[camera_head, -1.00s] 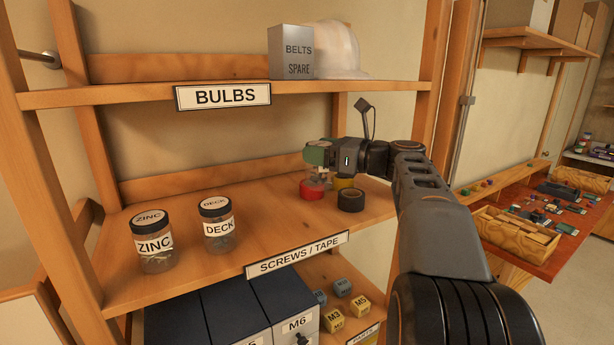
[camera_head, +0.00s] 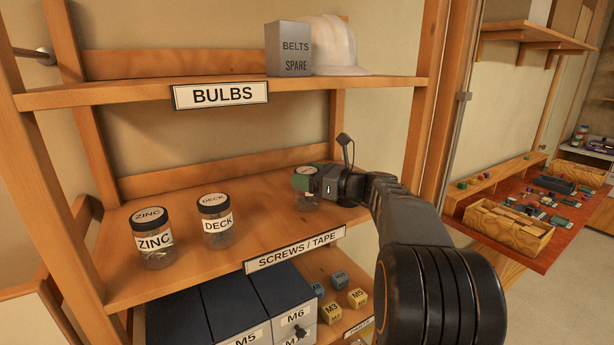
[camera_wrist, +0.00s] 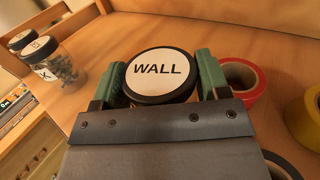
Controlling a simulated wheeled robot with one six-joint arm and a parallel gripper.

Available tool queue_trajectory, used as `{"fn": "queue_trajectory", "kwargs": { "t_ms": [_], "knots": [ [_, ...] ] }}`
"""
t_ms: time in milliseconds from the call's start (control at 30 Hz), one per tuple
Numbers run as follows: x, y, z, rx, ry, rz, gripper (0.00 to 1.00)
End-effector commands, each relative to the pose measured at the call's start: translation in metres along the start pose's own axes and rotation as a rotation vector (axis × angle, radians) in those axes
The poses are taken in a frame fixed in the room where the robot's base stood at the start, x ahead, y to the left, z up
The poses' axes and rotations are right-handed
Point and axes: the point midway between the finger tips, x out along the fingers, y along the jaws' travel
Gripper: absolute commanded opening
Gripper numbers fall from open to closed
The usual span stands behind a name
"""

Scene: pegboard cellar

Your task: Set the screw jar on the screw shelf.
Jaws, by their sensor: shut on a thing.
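My gripper (camera_head: 304,181) is shut on the screw jar (camera_head: 308,200), a clear jar with a white-topped dark lid. In the wrist view the jar's lid (camera_wrist: 160,72) reads WALL and sits between the two green fingers. The jar is upright over the screw shelf (camera_head: 265,222), the board with the SCREWS / TAPE label (camera_head: 295,250). I cannot tell whether its base touches the board. A ZINC jar (camera_head: 153,240) and a DECK jar (camera_head: 217,224) stand on the same shelf to the left.
Red tape (camera_wrist: 243,84), yellow tape (camera_wrist: 305,115) and black tape (camera_wrist: 282,168) lie right of the jar in the wrist view. Bare board lies between the DECK jar and my gripper. The BULBS shelf (camera_head: 130,97) is above; dark drawers (camera_head: 240,305) are below.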

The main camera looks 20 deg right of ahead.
Motion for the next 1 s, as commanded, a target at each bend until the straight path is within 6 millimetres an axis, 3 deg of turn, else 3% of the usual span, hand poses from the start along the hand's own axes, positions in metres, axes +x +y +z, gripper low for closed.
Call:
{"fn": "queue_trajectory", "kwargs": {
  "t_ms": [300, 333, 567, 867, 1000],
  "knots": [
    [0.000, 0.000, -0.004, -0.001, -0.001, 0.000, 0.33],
    [0.000, 0.000, -0.003, 0.000, 0.000, 0.000, 0.71],
    [0.000, 0.000, -0.003, 0.000, 0.000, 0.000, 0.94],
    [0.000, 0.000, 0.001, 0.000, 0.000, 0.000, 0.94],
    [-0.015, -0.001, -0.002, -0.002, 0.000, -0.003, 0.94]
  ]
}}
